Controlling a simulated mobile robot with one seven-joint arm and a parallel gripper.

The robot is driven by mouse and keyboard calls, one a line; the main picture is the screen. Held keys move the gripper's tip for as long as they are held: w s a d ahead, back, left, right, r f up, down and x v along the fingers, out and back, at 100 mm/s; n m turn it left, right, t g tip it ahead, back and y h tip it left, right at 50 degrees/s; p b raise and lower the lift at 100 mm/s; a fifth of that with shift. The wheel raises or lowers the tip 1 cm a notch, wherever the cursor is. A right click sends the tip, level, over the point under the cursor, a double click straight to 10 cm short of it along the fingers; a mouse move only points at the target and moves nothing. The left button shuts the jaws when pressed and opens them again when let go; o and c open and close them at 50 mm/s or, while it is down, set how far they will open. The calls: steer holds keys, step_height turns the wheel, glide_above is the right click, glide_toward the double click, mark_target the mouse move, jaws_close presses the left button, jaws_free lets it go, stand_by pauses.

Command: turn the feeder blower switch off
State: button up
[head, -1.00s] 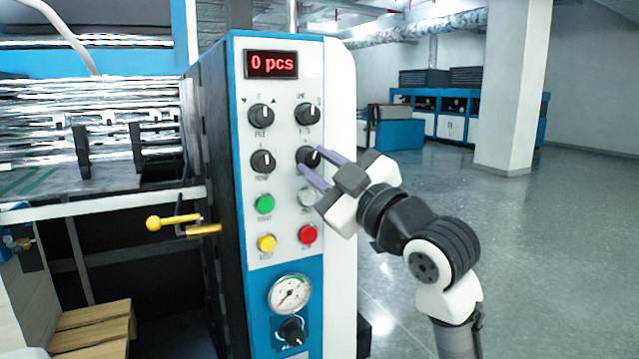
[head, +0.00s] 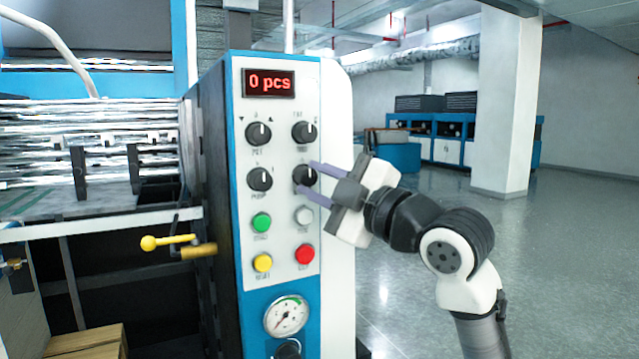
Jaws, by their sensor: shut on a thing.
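The control panel (head: 283,215) has two rows of two black rotary knobs under a red "0 pcs" display. The knobs are an upper left (head: 258,134), an upper right (head: 304,132), a lower left (head: 260,179) and a lower right knob (head: 303,177). Their labels are too small to read, so I cannot tell by text which is the feeder blower switch. My gripper (head: 309,180) comes from the right and is shut on the lower right knob, one finger above it and one below. The fingers partly hide this knob, and its setting is unclear.
A pressure gauge (head: 287,315) sits lower. A yellow-handled lever (head: 165,242) juts out at left. Open floor lies to the right.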

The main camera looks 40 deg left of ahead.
steer(key=o, duration=1)
steer(key=d+f+b, duration=0.2)
steer(key=d+b, duration=0.1)
steer(key=d, duration=1)
steer(key=shift+s+d+f+b, duration=0.25)
steer(key=shift+s+f+b, duration=0.05)
